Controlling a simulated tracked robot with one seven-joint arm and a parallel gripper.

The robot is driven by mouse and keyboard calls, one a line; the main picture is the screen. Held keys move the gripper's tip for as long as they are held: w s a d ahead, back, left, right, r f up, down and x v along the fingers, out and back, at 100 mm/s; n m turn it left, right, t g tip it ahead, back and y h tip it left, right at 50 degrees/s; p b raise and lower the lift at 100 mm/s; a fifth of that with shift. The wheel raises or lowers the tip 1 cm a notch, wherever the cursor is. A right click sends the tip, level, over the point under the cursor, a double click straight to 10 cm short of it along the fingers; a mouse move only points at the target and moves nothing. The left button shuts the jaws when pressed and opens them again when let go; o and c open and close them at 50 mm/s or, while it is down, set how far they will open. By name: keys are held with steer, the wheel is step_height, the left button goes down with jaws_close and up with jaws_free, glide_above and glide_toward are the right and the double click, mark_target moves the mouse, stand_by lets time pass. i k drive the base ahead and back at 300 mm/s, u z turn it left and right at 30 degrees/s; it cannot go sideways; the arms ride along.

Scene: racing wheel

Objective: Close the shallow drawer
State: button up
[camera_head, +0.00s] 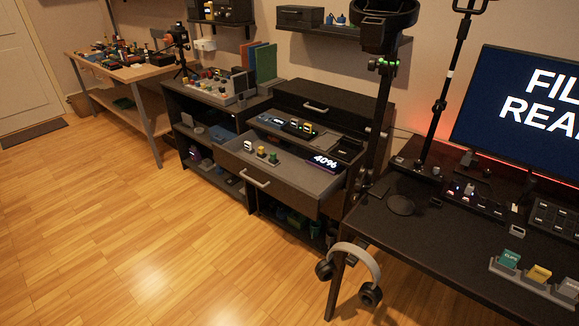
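A drawer (322,181) with grey inner walls is pulled out from the black cabinet (338,98), towards the front left. Its light bar handle (255,178) is on its front. Small yellow, white and dark items (261,152) stand inside, with a lit panel reading "40%" (325,162). Behind and above it is a shallower-looking tray-like level (265,121) with small items; I cannot tell whether it is a second open drawer. A closed-looking front with a handle (315,107) sits higher up. My gripper is not clearly visible in this view.
A black desk (440,230) with a monitor (525,105) stands at the right, and headphones (352,270) hang at its front-left corner. A tall black stand (380,110) rises beside the cabinet. Low shelves (215,118) and a workbench (125,75) line the left. The wooden floor (130,235) in front is clear.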

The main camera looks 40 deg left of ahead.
mark_target(306, 188)
steer(key=z, duration=1.1)
steer(key=i, duration=0.1)
steer(key=u, duration=2.9)
steer(key=k, duration=0.8)
steer(key=u, duration=0.2)
steer(key=i, duration=0.8)
steer(key=z, duration=0.3)
steer(key=k, duration=0.15)
steer(key=u, duration=0.2)
